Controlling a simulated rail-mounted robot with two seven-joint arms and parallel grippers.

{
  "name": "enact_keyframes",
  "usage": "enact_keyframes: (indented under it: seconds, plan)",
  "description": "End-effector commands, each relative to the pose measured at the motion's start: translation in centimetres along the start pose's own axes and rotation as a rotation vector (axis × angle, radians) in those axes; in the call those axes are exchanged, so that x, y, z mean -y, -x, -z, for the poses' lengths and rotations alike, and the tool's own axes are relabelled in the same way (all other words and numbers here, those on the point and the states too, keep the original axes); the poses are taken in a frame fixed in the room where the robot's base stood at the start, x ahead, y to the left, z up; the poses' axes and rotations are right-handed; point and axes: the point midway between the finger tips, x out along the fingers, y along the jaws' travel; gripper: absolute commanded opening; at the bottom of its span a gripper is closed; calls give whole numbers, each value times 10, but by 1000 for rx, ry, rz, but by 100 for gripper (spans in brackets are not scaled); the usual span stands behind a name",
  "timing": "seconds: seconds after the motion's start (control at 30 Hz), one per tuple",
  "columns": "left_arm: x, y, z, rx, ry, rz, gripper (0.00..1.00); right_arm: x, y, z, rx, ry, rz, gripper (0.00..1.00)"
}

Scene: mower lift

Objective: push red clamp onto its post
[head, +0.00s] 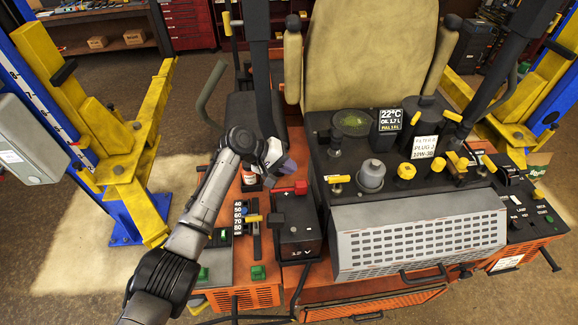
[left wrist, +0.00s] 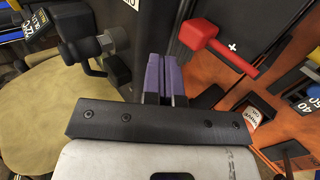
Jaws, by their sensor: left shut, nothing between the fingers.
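The red clamp (head: 299,187) lies at the back edge of the dark battery box (head: 298,236), which is marked 12 V. In the left wrist view the clamp (left wrist: 199,36) is a red block on a red bar, beside a white plus sign. I cannot tell whether a post is under the clamp. My left gripper (head: 286,165) is behind and above the clamp, with its purple fingers shut and empty. In the left wrist view the fingertips (left wrist: 169,60) are left of the clamp and appear apart from it. My right gripper is out of view.
A yellow lever (head: 252,218) and a numbered scale (head: 239,216) stand left of the battery box. A grey perforated cover (head: 420,240) is to its right, and the beige seat (head: 365,50) is behind. A red-and-white can (head: 250,178) stands near my gripper.

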Motion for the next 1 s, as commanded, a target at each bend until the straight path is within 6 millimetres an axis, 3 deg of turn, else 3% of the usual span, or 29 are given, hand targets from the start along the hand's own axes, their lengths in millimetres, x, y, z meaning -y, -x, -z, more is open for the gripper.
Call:
enact_keyframes:
  seconds: [0.03, 0.07, 0.2, 0.5, 1.0]
  plan:
    - [-12, 11, 0, 0, 0, 0, 0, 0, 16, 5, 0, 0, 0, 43]
    - [-11, 9, 1, -3, -4, -1, 0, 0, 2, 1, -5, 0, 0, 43]
    - [-32, 27, 1, -3, -5, -2, 0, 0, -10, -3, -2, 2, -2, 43]
    - [-68, 57, 0, -1, -1, 0, 0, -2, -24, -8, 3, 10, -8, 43]
    - [-80, 68, 0, 1, 1, 1, 0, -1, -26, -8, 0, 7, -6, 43]
